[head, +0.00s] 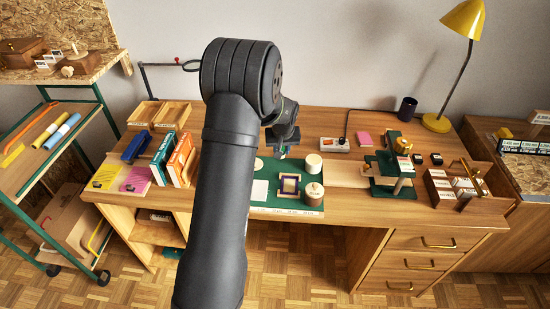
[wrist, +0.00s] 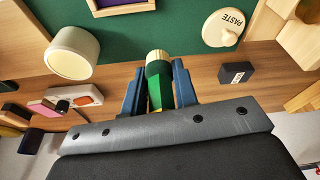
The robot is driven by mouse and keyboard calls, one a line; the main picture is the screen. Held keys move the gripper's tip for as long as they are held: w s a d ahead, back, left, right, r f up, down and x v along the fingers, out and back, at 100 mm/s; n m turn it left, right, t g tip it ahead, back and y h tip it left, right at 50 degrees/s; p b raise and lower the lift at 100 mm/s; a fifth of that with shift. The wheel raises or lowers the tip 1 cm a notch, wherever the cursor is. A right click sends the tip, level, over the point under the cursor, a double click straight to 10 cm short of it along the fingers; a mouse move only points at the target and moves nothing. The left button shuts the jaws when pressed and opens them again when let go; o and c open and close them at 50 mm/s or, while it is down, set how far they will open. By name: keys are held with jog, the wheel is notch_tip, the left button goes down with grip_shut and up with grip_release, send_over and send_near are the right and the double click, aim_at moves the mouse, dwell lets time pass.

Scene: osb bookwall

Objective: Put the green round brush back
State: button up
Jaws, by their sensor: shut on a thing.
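The green round brush (wrist: 158,84) is held in my gripper (wrist: 158,88); its green part, a gold band and a pale round end show between the two blue fingers in the wrist view. The rest of it is hidden by the gripper. A cream round pot (wrist: 72,52) stands to the left in the wrist view, apart from the brush. It also shows in the head view (head: 313,164).
A jar with a knobbed lid (head: 313,194) and a small frame (head: 289,185) are on the mat. Books (head: 180,158) stand left; a green stand (head: 393,172) and a box of blocks (head: 452,188) are right. A power strip (head: 335,145) lies behind. My arm hides some desk.

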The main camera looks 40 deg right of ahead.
aim_at(275, 162)
jog(key=w, duration=0.1)
jog(key=w+f, duration=0.1)
jog(key=w, duration=0.1)
jog(key=shift+a+f, duration=0.3)
jog(key=shift+f, duration=2.1)
jog(key=shift+f, duration=0.1)
jog(key=o, duration=1)
jog(key=v, duration=1.2)
